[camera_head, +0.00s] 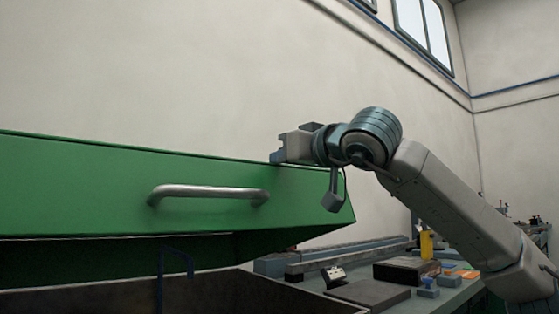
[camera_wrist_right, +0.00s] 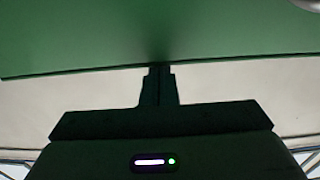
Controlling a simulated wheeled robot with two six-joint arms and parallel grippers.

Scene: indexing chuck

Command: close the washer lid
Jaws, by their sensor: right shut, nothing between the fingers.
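The green washer lid (camera_head: 90,185) fills the left of the head view and stands raised over the dark washer tub (camera_head: 100,301). A grey bar handle (camera_head: 208,192) is on its front face. My right gripper (camera_head: 277,158) is at the lid's top edge, right of the handle, with its fingers shut and empty. In the right wrist view the shut fingertips (camera_wrist_right: 159,70) meet the edge of the green lid (camera_wrist_right: 80,40); they look touching or very close. My left gripper is not in view.
Right of the washer is a bench (camera_head: 455,294) with a dark block (camera_head: 405,270), a yellow cylinder (camera_head: 426,245) and small blue and orange items. A pale wall (camera_head: 200,70) stands behind.

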